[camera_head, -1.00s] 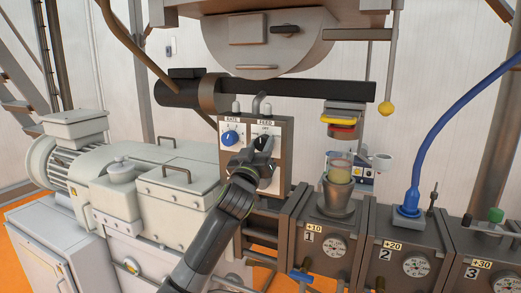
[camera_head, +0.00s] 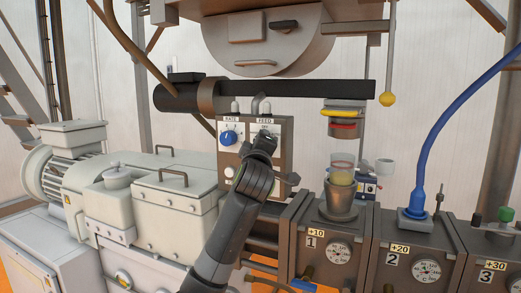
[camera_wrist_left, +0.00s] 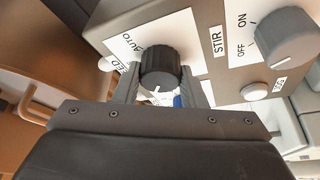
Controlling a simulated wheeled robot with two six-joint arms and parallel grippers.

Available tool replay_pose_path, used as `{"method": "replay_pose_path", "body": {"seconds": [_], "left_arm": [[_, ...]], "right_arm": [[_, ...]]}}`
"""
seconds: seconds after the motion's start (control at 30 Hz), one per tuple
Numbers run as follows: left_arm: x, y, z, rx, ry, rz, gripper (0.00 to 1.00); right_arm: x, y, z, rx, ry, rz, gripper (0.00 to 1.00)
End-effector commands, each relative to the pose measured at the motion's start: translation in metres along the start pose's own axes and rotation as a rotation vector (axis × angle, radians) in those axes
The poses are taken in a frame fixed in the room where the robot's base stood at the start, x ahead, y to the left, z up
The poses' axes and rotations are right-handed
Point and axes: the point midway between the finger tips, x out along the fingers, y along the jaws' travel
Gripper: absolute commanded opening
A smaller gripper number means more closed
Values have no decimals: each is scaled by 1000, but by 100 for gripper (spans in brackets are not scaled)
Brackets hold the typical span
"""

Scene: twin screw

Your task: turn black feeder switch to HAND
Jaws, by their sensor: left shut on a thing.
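The black feeder switch (camera_wrist_left: 160,66) is a round ribbed knob on a white plate, seen in the left wrist view. AUTO is printed beside it, and its white mark points toward the gripper side of the picture. The HAND label is not readable. My left gripper (camera_wrist_left: 160,88) is shut on the knob, one finger on each side. In the head view my left gripper (camera_head: 266,143) is at the FEED plate (camera_head: 265,121) on the control panel (camera_head: 286,150) and hides most of the knob. My right gripper is not in view.
A blue RATE knob (camera_head: 228,138) sits just left of the FEED plate. In the left wrist view a grey STIR knob (camera_wrist_left: 287,36) with ON and OFF labels and a round white button (camera_wrist_left: 254,91) are at the right. A cup (camera_head: 339,199) stands on block 1.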

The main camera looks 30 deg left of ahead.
Motion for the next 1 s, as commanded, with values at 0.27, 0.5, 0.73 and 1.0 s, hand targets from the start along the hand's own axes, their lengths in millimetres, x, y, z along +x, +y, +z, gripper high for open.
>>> {"method": "replay_pose_path", "body": {"seconds": [0.27,0.5,0.73,1.0], "left_arm": [[0,1,0,-123,0,-50,15],[0,1,0,-164,0,-67,15],[0,1,0,-170,0,-69,15],[0,1,0,-170,0,-69,49]], "right_arm": [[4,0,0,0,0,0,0],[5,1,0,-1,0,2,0],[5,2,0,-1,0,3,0],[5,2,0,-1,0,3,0]]}}
